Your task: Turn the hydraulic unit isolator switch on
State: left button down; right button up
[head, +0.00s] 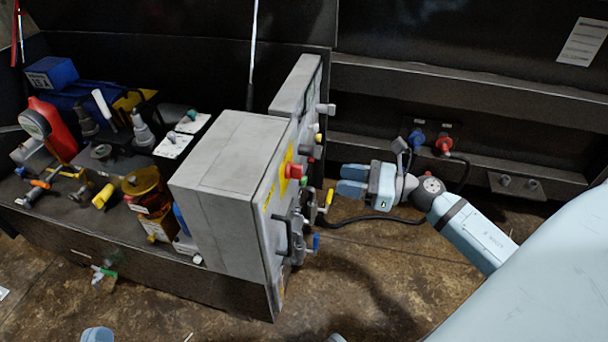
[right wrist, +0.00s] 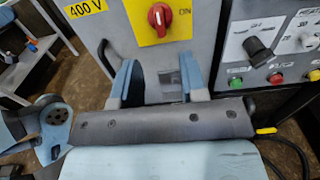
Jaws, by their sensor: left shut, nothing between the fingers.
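The isolator switch is a red rotary knob on a yellow plate. It shows at the top of the right wrist view (right wrist: 160,17) and on the grey cabinet's right face in the head view (head: 293,170). My left gripper (head: 97,334) is shut, only partly visible at the bottom edge.
The grey cabinet (head: 225,190) also carries levers and buttons below and beside the switch. A control panel (right wrist: 270,50) with a black knob and coloured buttons is to the right. A cluttered bench stands at left. Blue and red plugs (head: 443,145) with a black cable are behind my right arm.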

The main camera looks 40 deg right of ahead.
aim_at(295, 171)
jog(key=x, duration=0.9)
jog(key=shift+w+a, duration=0.25)
jog(key=shift+w, duration=0.05)
jog(key=shift+c, duration=0.4)
grip_shut()
